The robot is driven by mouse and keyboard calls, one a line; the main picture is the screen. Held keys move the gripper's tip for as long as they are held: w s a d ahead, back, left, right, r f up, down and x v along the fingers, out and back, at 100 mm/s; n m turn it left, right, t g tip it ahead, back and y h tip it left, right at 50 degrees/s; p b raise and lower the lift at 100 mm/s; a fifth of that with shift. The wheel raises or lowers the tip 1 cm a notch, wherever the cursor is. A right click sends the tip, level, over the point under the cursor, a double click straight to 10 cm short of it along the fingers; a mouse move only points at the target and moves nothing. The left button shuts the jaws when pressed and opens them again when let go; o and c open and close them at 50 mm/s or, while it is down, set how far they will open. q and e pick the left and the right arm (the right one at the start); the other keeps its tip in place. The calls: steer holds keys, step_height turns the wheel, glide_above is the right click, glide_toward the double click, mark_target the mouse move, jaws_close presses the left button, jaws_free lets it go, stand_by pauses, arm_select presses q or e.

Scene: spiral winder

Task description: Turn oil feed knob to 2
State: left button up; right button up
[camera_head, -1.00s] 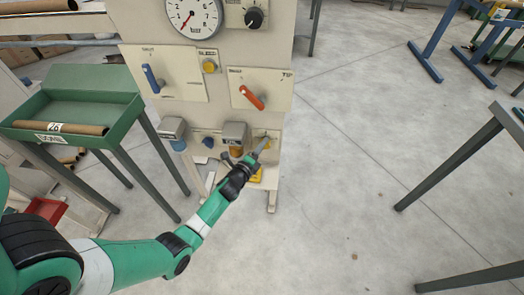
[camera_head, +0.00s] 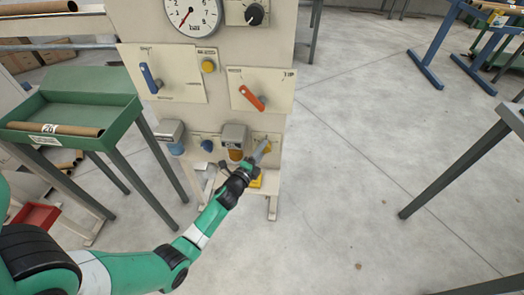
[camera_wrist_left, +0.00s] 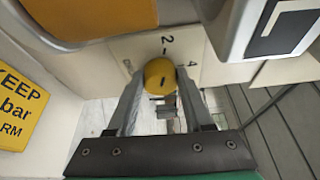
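The oil feed knob is a small round yellow knob (camera_wrist_left: 160,76) on a cream plate, with a short dark mark on its face. The numeral 2 is printed above it and 4 to its upper right; a numeral at the left is too blurred to read. My left gripper (camera_wrist_left: 161,85) has one finger on each side of the knob, apparently touching both sides. In the head view the left gripper (camera_head: 262,153) reaches the lower right of the machine panel (camera_head: 225,110), partly covering the knob. My right gripper is not in view.
An amber bowl (camera_head: 235,154) and a grey-capped unit (camera_head: 235,136) sit close left of my gripper. Above are an orange lever (camera_head: 252,98), a blue lever (camera_head: 149,78) and a gauge (camera_head: 191,12). A green tray (camera_head: 85,105) stands left.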

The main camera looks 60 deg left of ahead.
arm_select(q)
steer(key=o, duration=0.4)
steer(key=shift+o, duration=0.2)
steer(key=p+v, duration=0.1)
steer(key=v, duration=1)
steer(key=shift+s+d+p, duration=0.15)
steer(key=shift+s+p, duration=0.1)
steer(key=shift+p, duration=0.15)
